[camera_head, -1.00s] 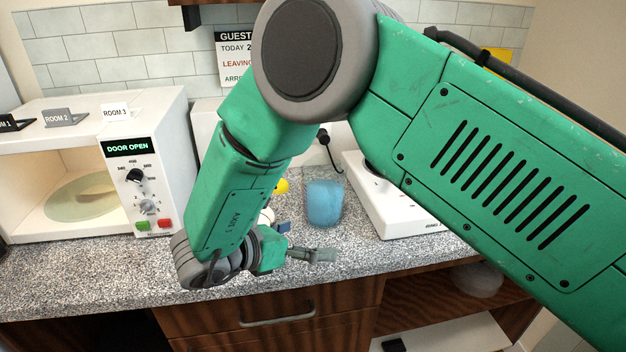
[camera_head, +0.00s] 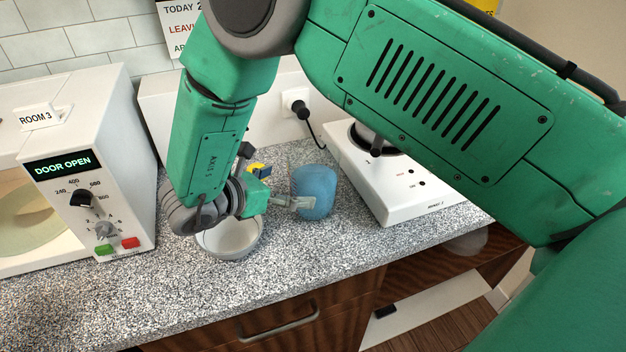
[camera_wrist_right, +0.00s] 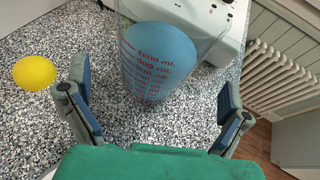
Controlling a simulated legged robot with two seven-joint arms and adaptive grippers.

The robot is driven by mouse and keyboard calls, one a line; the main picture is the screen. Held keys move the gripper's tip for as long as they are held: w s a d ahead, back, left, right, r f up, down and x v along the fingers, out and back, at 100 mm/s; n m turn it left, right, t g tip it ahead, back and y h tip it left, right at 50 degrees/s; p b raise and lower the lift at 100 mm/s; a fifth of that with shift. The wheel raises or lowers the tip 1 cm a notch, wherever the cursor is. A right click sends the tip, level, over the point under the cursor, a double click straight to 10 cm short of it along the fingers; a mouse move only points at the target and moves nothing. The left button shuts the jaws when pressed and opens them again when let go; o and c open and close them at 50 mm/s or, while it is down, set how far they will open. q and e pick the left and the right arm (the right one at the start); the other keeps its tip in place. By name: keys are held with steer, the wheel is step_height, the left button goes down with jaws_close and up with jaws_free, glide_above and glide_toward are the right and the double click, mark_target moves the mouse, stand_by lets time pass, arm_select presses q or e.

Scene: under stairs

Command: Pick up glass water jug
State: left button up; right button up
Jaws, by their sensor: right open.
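The glass water jug (camera_head: 316,190) stands upright on the speckled counter, with blue contents inside. In the right wrist view the clear jug (camera_wrist_right: 155,75) shows red millilitre marks and stands ahead, between the spread fingers in the picture. My right gripper (camera_head: 302,203) is at the jug's left side in the head view, fingers toward it. In the wrist view the right gripper (camera_wrist_right: 155,92) is open and empty, one finger on each side. I cannot tell whether a finger touches the glass. My left gripper is not in view.
A white bowl (camera_head: 230,238) sits under my right wrist. A yellow ball (camera_wrist_right: 34,73) lies left of the jug in the wrist view. A white hotplate unit (camera_head: 400,195) stands right of the jug. An open microwave (camera_head: 110,185) is at left. The counter's front edge is close.

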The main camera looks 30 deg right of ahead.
mark_target(294, 184)
steer(key=shift+w+x, duration=0.25)
steer(key=shift+x, duration=0.75)
steer(key=shift+s+d+f+p, duration=0.1)
steer(key=shift+s+d+p, duration=0.05)
steer(key=shift+d+p, duration=0.45)
steer(key=p+x, duration=0.1)
steer(key=x, duration=0.2)
steer(key=shift+d+f, duration=0.2)
steer(key=shift+d, duration=0.2)
steer(key=c, duration=1.1)
steer(key=shift+r, duration=0.15)
steer(key=shift+c, duration=1)
steer(key=shift+a, duration=0.2)
steer(key=shift+r, duration=0.1)
